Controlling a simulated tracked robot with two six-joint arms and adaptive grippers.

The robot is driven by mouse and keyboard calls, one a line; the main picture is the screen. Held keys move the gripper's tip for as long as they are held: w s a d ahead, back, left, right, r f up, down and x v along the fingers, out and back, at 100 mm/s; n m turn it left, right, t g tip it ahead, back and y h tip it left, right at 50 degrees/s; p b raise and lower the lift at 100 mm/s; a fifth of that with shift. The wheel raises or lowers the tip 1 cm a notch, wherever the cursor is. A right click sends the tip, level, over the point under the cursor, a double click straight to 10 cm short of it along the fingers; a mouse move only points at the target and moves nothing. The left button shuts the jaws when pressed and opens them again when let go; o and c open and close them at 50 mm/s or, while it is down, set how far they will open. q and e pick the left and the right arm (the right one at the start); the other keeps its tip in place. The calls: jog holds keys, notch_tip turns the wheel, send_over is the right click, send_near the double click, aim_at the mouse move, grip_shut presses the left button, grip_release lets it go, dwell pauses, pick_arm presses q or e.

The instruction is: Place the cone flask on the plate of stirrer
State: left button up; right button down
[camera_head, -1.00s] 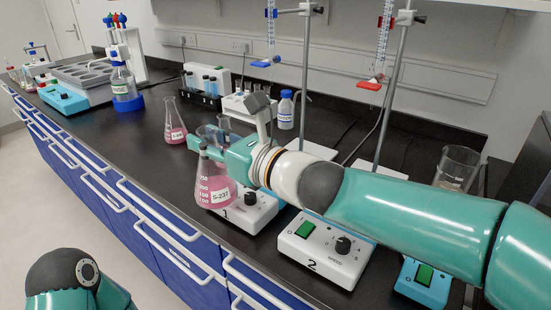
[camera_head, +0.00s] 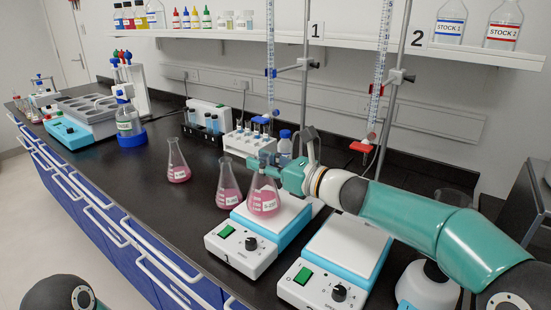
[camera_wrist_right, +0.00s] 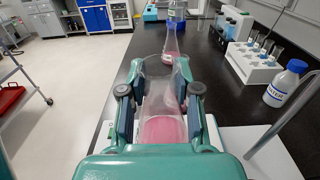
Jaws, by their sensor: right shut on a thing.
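My right gripper (camera_head: 264,168) is shut on the neck of a cone flask (camera_head: 264,201) with pink liquid and a white label. The flask is upright over the white plate of the left stirrer (camera_head: 292,220); I cannot tell whether its base touches the plate. In the right wrist view the held flask (camera_wrist_right: 163,130) sits between both fingers. A second pink flask (camera_head: 228,190) stands just left of it, near the plate's edge. A third pink flask (camera_head: 178,167) stands on the bench farther left. My left gripper is out of view; only a piece of my left arm shows.
A second stirrer (camera_head: 345,245) stands to the right, its plate empty. Burette stands with clamps (camera_head: 305,65) rise behind the stirrers. A tube rack (camera_head: 248,145) and a blue-capped bottle (camera_head: 285,145) stand behind the held flask. Bare bench (camera_head: 150,195) lies to the left.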

jog(key=shift+w+d+r, duration=0.15)
jog(key=shift+w+d, duration=0.15)
jog(key=shift+w, duration=0.1)
jog(key=shift+w+d+f+p, duration=0.25)
jog(key=shift+w+d, duration=0.1)
jog(key=shift+w, duration=0.1)
jog(key=shift+w+d+f+p, duration=0.2)
jog(key=shift+w+d, duration=0.1)
jog(key=shift+w, duration=0.15)
jog(key=shift+f, duration=0.4)
jog(key=shift+s+f, duration=0.1)
jog(key=shift+f, duration=0.05)
jog(key=c, duration=0.8)
grip_release()
